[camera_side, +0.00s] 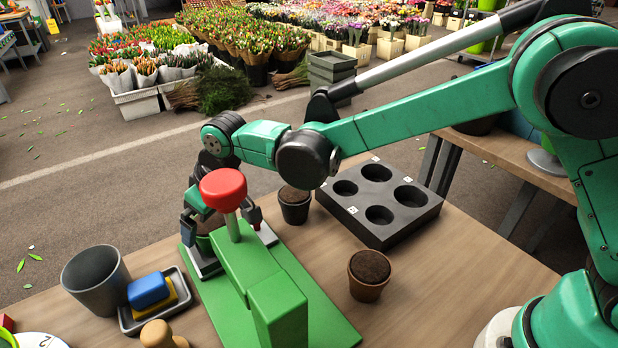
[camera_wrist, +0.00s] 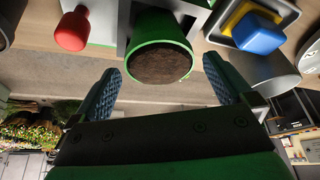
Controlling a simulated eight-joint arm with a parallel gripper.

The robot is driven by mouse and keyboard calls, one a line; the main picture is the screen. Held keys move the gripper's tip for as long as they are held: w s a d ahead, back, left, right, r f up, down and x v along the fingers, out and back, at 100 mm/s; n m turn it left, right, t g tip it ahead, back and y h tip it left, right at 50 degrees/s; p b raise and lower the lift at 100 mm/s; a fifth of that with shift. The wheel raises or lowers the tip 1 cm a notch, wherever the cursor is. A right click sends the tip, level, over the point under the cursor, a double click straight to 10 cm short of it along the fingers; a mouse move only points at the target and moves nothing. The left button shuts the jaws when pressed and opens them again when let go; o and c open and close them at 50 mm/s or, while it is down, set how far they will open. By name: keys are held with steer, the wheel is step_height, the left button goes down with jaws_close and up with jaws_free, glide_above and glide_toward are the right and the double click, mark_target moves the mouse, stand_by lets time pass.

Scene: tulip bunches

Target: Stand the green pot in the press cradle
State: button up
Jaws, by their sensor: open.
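The green pot (camera_wrist: 178,30), filled with dark soil, shows in the wrist view between two pale grey blocks of the press cradle (camera_wrist: 105,22). In the side view only a sliver of the pot (camera_side: 204,243) shows behind the green press (camera_side: 245,262), at the grey cradle rails (camera_side: 207,266). It looks upright; whether it is fully seated is hidden. My gripper (camera_wrist: 162,72) is open, its fingertips on either side of the pot's rim, with gaps visible. In the side view my gripper (camera_side: 221,221) is partly hidden by the press's red knob (camera_side: 223,188).
A dark pot (camera_side: 295,207) and a brown pot (camera_side: 369,275) stand right of the press. A black tray with round holes (camera_side: 425,222) lies behind them. A grey bucket (camera_side: 95,280), a tray with blue and yellow sponges (camera_side: 150,290) and a wooden stamp (camera_side: 160,335) are left.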

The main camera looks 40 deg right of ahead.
steer(key=v, duration=1)
steer(key=s+d+f+m+t+h, duration=0.1)
steer(key=s+d, duration=0.4)
steer(key=d, duration=0.5)
steer(key=s+d+f+m+t+h, duration=0.1)
steer(key=s+d+m, duration=0.3)
steer(key=d, duration=0.7)
steer(key=shift+s+d+t, duration=0.3)
steer(key=shift+s+t, duration=0.3)
steer(key=shift+s, duration=0.6)
steer(key=shift+f, duration=0.1)
